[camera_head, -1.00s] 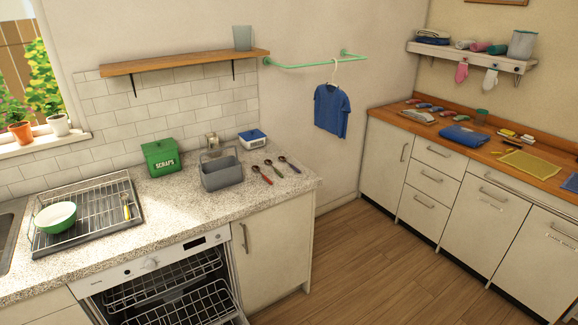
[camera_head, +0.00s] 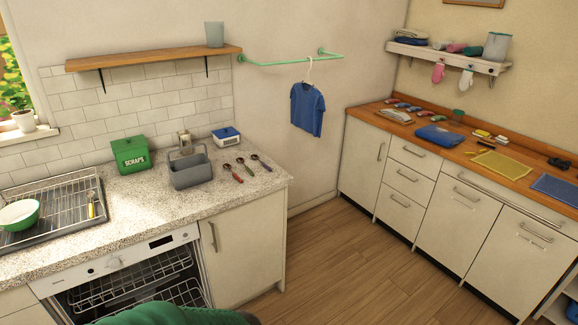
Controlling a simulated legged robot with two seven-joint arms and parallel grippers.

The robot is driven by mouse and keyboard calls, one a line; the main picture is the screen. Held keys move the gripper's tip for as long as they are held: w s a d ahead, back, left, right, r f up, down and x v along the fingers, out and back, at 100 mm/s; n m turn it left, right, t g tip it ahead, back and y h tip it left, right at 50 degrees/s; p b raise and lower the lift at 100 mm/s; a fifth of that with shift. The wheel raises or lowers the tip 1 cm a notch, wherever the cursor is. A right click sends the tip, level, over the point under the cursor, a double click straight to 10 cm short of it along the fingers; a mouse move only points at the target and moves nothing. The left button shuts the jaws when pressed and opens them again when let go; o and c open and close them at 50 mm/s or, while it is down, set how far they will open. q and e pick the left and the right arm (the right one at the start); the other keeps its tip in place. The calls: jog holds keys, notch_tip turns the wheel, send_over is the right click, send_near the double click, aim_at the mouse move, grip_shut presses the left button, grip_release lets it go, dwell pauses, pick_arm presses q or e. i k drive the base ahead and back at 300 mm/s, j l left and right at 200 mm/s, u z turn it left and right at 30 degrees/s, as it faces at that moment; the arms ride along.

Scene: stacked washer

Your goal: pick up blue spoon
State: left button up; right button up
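Three spoons lie side by side on the speckled counter (camera_head: 140,214), near its right end. The rightmost is the blue spoon (camera_head: 264,165), with a dark bowl and a blue handle pointing toward the front right. The red spoon (camera_head: 235,175) lies at the left of the row, and another spoon (camera_head: 247,168) lies between them. All three lie flat and apart. Neither of my grippers shows in the view. A green rounded shape with a dark right end cuts into the bottom edge; no fingers show on it.
A grey caddy (camera_head: 190,173) stands left of the spoons, with a green scraps bin (camera_head: 129,155) beyond it. A blue-and-white box (camera_head: 226,136) stands behind them. The dishwasher (camera_head: 150,282) below is open with racks showing. Wooden floor (camera_head: 335,255) is clear at right.

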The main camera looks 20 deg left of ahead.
aim_at(255, 157)
jog(key=i+l, duration=0.55)
jog(key=i+l+z, duration=0.1)
jog(key=i+l, duration=0.45)
jog(key=i, duration=0.15)
